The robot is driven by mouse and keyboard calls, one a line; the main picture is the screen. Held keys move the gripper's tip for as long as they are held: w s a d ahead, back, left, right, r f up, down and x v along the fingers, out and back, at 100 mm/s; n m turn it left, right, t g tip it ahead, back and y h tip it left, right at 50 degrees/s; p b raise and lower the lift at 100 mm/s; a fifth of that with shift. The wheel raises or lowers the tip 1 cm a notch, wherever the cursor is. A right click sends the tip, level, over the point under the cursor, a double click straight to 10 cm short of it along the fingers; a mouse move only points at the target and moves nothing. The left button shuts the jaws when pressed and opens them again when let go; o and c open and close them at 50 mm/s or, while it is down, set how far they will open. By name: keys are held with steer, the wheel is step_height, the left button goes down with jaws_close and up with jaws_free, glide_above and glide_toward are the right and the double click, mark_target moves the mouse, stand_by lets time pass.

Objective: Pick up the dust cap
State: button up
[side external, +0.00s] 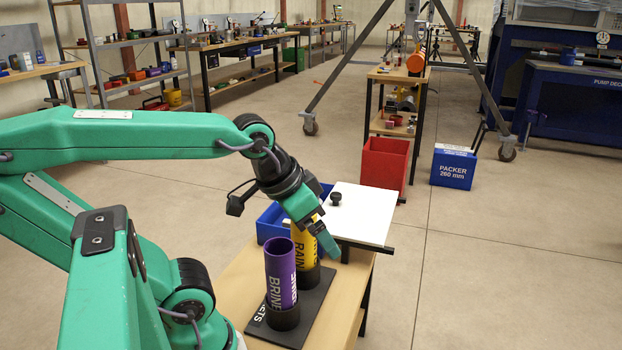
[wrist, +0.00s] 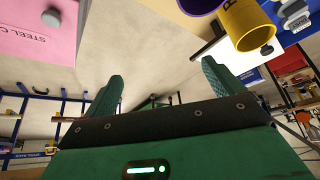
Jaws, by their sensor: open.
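A small dark knob-shaped cap (side external: 335,198), which looks like the dust cap, sits on a white board (side external: 372,214) in the side view. In the wrist view a small dark piece (wrist: 267,50) shows by the yellow pipe and may be the same cap. My gripper (side external: 322,238) points down beside the yellow pipe, apart from the cap and on the near side of it. In the wrist view my gripper's two green fingers (wrist: 160,88) stand wide apart with nothing between them.
A purple pipe (side external: 280,275) and a yellow pipe (side external: 306,240) stand upright on a black base (side external: 310,310) close to my gripper. A blue bin (side external: 270,222) is behind them. The wrist view shows a pink surface (wrist: 70,40) bearing a grey knob (wrist: 51,17).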

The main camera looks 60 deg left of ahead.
steer(key=w+a+r+n+g+y, duration=0.1)
steer(key=w+a+r+n+g, duration=0.2)
steer(key=w+a, duration=0.65)
steer(key=w+a+f+n, duration=0.1)
steer(key=w+a+n, duration=0.1)
steer(key=w+a, duration=0.9)
steer(key=a+f+n+g, duration=0.1)
steer(key=a+f, duration=0.5)
steer(key=a, duration=0.2)
steer(key=a+f+n, duration=0.1)
steer(key=a+f, duration=0.4)
steer(key=a, duration=0.3)
steer(key=a+f+n+g+h, duration=0.1)
steer(key=a+f+n, duration=0.1)
steer(key=a+f, duration=0.4)
steer(key=shift+w+a+f+g, duration=0.1)
steer(key=shift+a+f+g, duration=0.1)
steer(key=shift+a, duration=0.55)
steer(key=shift+w+a+f+g, duration=0.1)
steer(key=shift+a+f, duration=0.05)
steer(key=shift+a, duration=0.55)
steer(key=shift+a+f, duration=0.1)
steer(key=shift+f, duration=1.35)
